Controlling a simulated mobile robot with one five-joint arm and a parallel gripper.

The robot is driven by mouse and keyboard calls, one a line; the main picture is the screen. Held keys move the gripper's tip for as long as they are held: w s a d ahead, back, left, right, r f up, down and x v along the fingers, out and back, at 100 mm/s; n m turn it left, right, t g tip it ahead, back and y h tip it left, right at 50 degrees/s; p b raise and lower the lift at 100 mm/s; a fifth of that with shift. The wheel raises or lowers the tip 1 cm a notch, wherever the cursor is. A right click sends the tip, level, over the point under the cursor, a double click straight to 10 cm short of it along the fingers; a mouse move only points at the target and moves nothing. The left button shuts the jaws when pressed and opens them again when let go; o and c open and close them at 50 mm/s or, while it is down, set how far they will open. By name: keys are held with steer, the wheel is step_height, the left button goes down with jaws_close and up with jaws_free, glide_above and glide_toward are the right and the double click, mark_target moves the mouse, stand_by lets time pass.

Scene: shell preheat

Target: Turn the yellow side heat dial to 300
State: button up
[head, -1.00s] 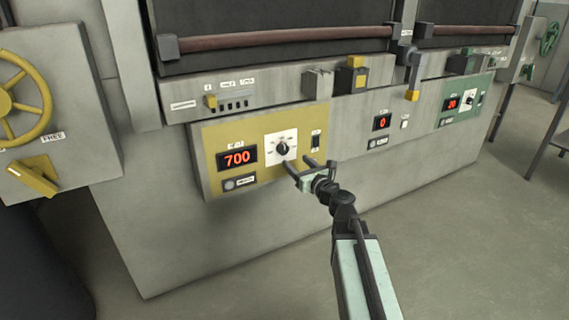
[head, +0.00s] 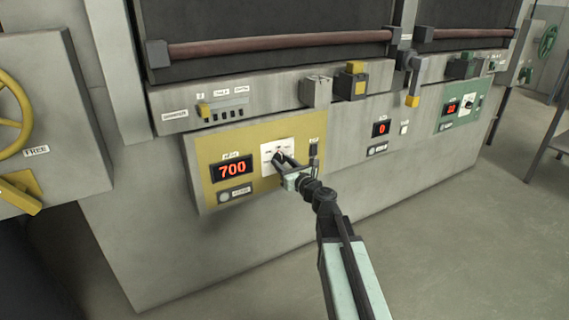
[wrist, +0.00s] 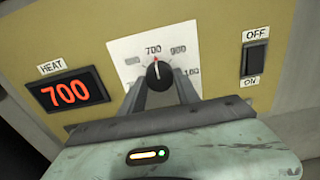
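The yellow side heat dial (wrist: 159,73) is a black round knob on a white scale plate (wrist: 122,53), with its red pointer up at the 700 mark. The red heat display (wrist: 68,93) reads 700, and so does the display in the head view (head: 232,169). My gripper (head: 282,157) reaches the dial from below right. In the wrist view my gripper (wrist: 159,85) has its fingers apart, one on each side of the knob's lower part. Whether they touch it is unclear. The fingers hide the lower scale marks.
An on/off switch (wrist: 256,57) sits right of the dial on the yellow panel (head: 208,146). A grey box (head: 316,91) and a yellow-topped block (head: 353,82) stick out above. A lever with a yellow end (head: 412,99) hangs farther right. The floor in front is clear.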

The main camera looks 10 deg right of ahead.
steer(key=shift+d, duration=0.2)
jaws_close()
steer(key=shift+a, duration=0.2)
steer(key=shift+n, duration=0.6)
steer(key=n, duration=0.3)
steer(key=shift+n, duration=0.4)
steer(key=n, duration=0.5)
steer(key=shift+n, duration=0.3)
steer(key=n, duration=0.4)
steer(key=shift+s+r, duration=0.1)
steer(key=n, duration=0.5)
steer(key=shift+n, duration=0.4)
